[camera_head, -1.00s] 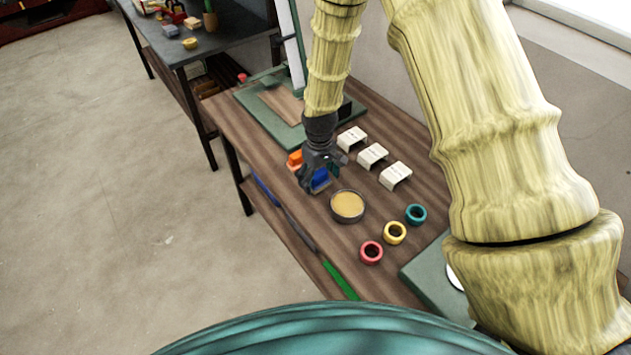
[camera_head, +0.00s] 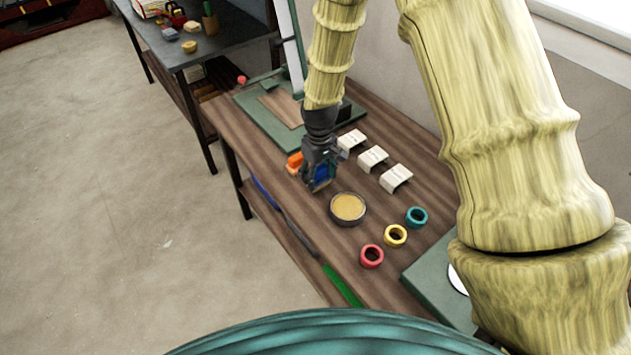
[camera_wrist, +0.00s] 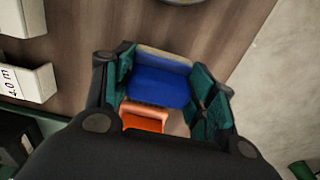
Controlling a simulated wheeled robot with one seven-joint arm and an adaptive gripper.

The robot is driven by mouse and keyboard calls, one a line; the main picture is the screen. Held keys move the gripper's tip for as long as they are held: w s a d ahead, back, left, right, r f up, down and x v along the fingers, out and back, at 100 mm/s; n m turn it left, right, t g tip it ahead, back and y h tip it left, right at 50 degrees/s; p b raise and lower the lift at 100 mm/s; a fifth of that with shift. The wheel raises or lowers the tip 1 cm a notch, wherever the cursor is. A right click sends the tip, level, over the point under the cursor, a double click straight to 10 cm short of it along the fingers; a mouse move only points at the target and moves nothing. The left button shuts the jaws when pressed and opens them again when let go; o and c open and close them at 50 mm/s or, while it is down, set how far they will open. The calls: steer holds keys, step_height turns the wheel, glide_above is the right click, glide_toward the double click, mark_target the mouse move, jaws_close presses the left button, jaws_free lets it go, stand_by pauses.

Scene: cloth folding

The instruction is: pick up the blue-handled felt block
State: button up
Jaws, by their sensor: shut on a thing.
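The blue-handled felt block (camera_wrist: 158,86) sits between the two fingers of my gripper (camera_wrist: 162,92) in the wrist view. Its blue handle fills the gap, and a pale tan felt edge shows along its far side. In the head view, my gripper (camera_head: 321,180) points down over the wooden table, shut on the block, whose blue part (camera_head: 322,172) is partly covered by the fingers. I cannot tell whether the block's underside touches the table.
An orange block (camera_head: 295,160) stands just left of my gripper and shows below the blue one in the wrist view (camera_wrist: 142,122). A round tan dish (camera_head: 348,207) is close to the right. Several white labelled stands (camera_head: 373,157) and red, yellow and teal rings (camera_head: 417,216) lie beyond.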

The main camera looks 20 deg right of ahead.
steer(key=shift+r, duration=0.45)
steer(key=s+a+b, duration=0.1)
steer(key=s, duration=0.4)
steer(key=s+a+r+b, duration=0.1)
steer(key=s+b, duration=0.1)
steer(key=s, duration=0.3)
steer(key=s+a+b, duration=0.1)
steer(key=s, duration=0.4)
steer(key=shift+s+a+r, duration=0.2)
steer(key=shift+s+r, duration=0.1)
steer(key=shift+s, duration=0.05)
steer(key=o, duration=0.4)
steer(key=shift+c, duration=0.9)
